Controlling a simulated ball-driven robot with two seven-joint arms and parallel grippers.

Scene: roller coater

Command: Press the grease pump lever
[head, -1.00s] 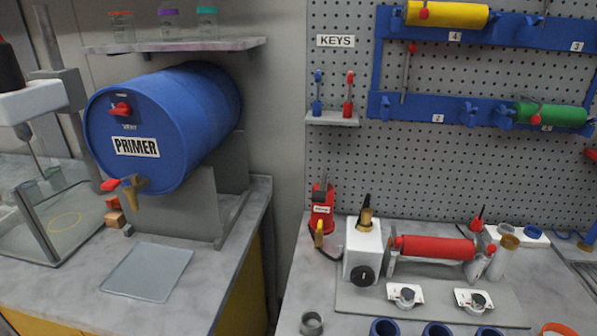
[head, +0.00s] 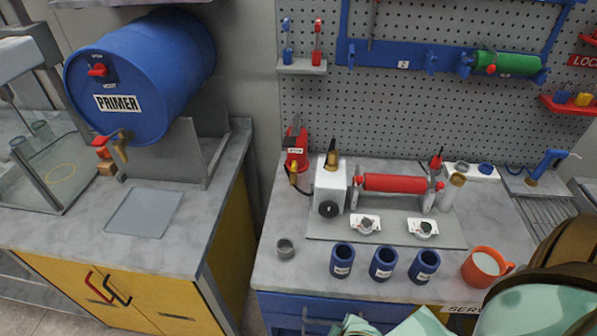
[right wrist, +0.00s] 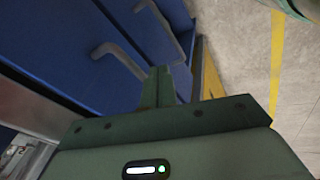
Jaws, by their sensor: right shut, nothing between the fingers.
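The grease pump (head: 296,152) is a small red unit with a white label, upright at the back left of the right-hand bench in the head view. My right gripper (right wrist: 160,84) is shut and empty in the right wrist view, beside blue drawer fronts and well away from the pump. A pale green and brown part of my arm fills the lower right of the head view. My left gripper is not recognisable in either view.
Just right of the pump stands a white motor box (head: 330,187) with a red roller (head: 395,183). The bench's left front is mostly clear. A blue primer drum (head: 140,75) is left.

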